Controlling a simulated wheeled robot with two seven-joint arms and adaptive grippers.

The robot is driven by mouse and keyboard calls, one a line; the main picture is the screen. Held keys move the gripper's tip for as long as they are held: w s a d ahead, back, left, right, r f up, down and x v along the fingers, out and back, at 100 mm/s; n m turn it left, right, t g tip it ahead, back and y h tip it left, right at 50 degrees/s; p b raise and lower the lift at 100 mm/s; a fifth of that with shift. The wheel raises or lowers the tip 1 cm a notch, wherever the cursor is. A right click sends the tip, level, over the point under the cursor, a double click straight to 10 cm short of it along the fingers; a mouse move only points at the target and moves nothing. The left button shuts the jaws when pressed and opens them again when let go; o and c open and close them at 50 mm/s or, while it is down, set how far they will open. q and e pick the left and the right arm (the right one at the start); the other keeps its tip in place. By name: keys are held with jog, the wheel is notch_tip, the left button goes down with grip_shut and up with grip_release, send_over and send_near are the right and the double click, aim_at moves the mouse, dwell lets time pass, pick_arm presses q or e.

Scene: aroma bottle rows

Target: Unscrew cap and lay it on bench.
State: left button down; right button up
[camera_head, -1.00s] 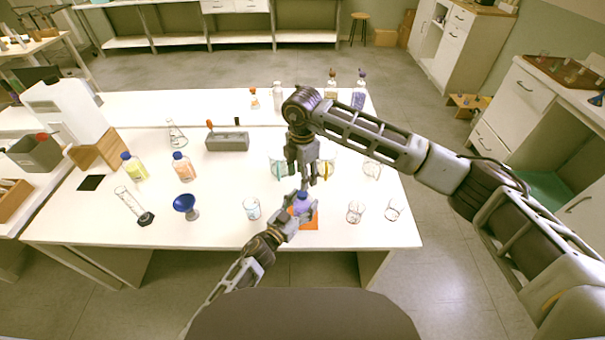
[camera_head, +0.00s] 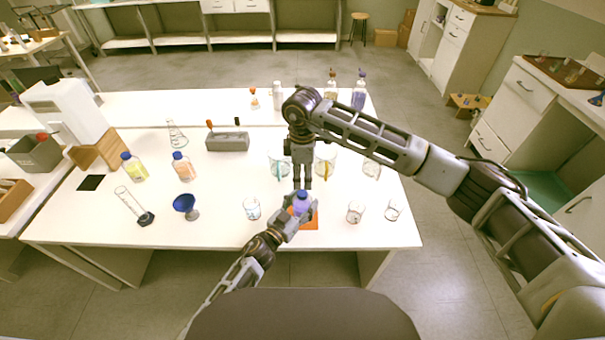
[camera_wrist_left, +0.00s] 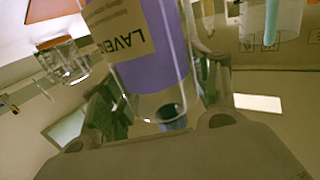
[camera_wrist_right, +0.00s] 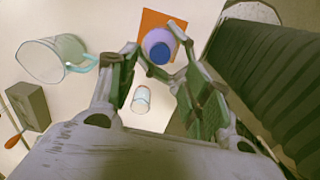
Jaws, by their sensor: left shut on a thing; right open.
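A clear bottle of purple liquid with a "LAVEN…" label (camera_wrist_left: 155,50) stands at the orange mat (camera_head: 312,222), with a blue cap (camera_wrist_right: 160,53) on its top. My left gripper (camera_head: 297,210) is shut around the bottle's body from the lower left. In the left wrist view the bottle appears inverted, with the cap (camera_wrist_left: 172,117) toward the bottom. My right gripper (camera_head: 302,186) points down just above the cap. Its fingers are open and empty, with the cap between and beyond them in the right wrist view.
Beakers (camera_head: 355,212) stand right of the mat and another beaker (camera_head: 252,208) stands left. Handled jugs (camera_head: 326,163) stand close behind the right gripper. A blue funnel (camera_head: 185,205) and orange-liquid bottle (camera_head: 183,167) are farther left. Bare bench lies between funnel and left beaker.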

aim_at(302, 193)
jog(key=shift+f, duration=0.2)
jog(key=shift+f, duration=3.8)
jog(key=shift+c, duration=0.2)
grip_shut()
